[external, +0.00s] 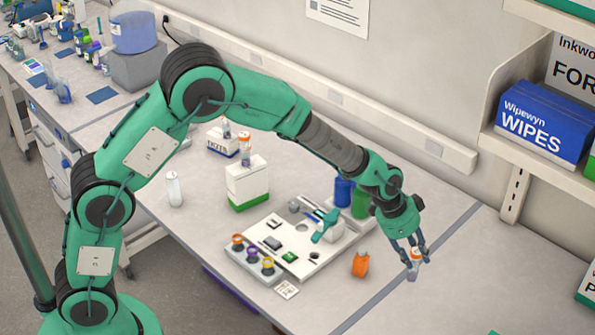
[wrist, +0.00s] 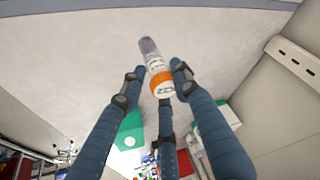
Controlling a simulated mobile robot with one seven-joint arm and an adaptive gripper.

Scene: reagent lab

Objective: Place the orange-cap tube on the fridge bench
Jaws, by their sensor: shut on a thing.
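My gripper (external: 414,257) is shut on a small clear tube with an orange cap (external: 413,272), at the right of the external view. The tube hangs at or just above the grey bench top (external: 440,295); I cannot tell whether it touches. In the wrist view the tube (wrist: 152,52) lies between the fingertips of my gripper (wrist: 160,82), its orange band close to them and its purplish end pointing away. Which surface is the fridge bench is not marked in view.
A similar orange-capped tube (external: 245,158) stands on a white and green box (external: 247,184). A white board (external: 315,258) carries small items. Blue wipes boxes (external: 540,125) sit on the right shelf. The bench right of my gripper is clear.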

